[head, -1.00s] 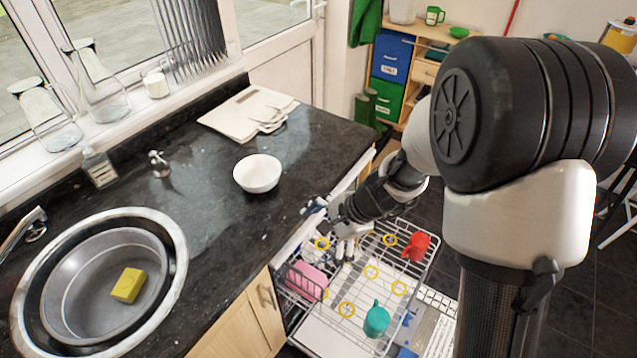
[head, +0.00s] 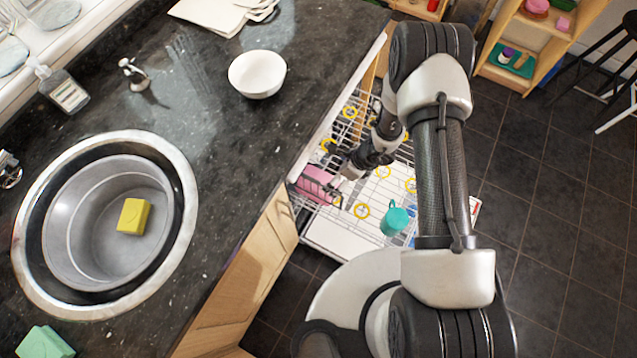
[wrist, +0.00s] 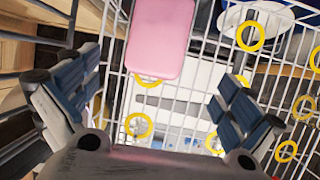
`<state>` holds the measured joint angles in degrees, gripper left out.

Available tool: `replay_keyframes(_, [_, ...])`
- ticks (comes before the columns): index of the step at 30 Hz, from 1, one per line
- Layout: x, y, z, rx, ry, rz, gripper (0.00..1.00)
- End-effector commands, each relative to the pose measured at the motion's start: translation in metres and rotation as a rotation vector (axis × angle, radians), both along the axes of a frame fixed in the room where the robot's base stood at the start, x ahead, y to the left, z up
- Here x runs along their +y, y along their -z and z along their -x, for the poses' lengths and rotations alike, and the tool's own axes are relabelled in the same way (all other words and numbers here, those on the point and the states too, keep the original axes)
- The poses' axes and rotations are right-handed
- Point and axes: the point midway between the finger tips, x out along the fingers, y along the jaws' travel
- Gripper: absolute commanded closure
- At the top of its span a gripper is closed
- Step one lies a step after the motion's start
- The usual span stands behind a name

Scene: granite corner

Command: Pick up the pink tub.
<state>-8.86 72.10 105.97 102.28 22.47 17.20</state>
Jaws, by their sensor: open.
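The pink tub (head: 315,184) lies in the white wire dishwasher rack, at its left side by the counter. In the wrist view the pink tub (wrist: 161,38) is at the top, a little left of centre, cut by the frame's upper edge. My gripper (wrist: 155,92) is open, its two blue-padded fingers well apart, with the tub beyond the fingertips and nothing between them. In the head view my gripper (head: 338,178) is close by the tub's right side and partly hides it. I cannot tell whether it touches.
The dishwasher rack (head: 381,187) has several yellow rings and a teal mug (head: 394,218) at the front right. The rack's wires surround the tub. The black counter (head: 240,150) stands to the left with a white bowl (head: 257,74). Open tiled floor lies to the right.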

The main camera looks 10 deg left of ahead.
Motion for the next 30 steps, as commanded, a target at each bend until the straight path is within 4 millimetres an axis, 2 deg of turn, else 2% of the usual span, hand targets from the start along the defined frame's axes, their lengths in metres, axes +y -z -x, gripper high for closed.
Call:
replay_keyframes(1, [0.005, 0.015, 0.000, 0.001, -0.003, 0.000, 0.00])
replay_keyframes(6, [0.016, 0.040, -0.001, 0.000, -0.002, 0.000, 0.00])
replay_keyframes(16, [0.026, 0.058, -0.002, 0.000, -0.001, 0.000, 0.00])
replay_keyframes(24, [0.046, 0.093, -0.004, 0.000, -0.003, 0.000, 0.00])
replay_keyframes(30, [0.047, 0.094, -0.004, 0.000, -0.001, 0.000, 0.00])
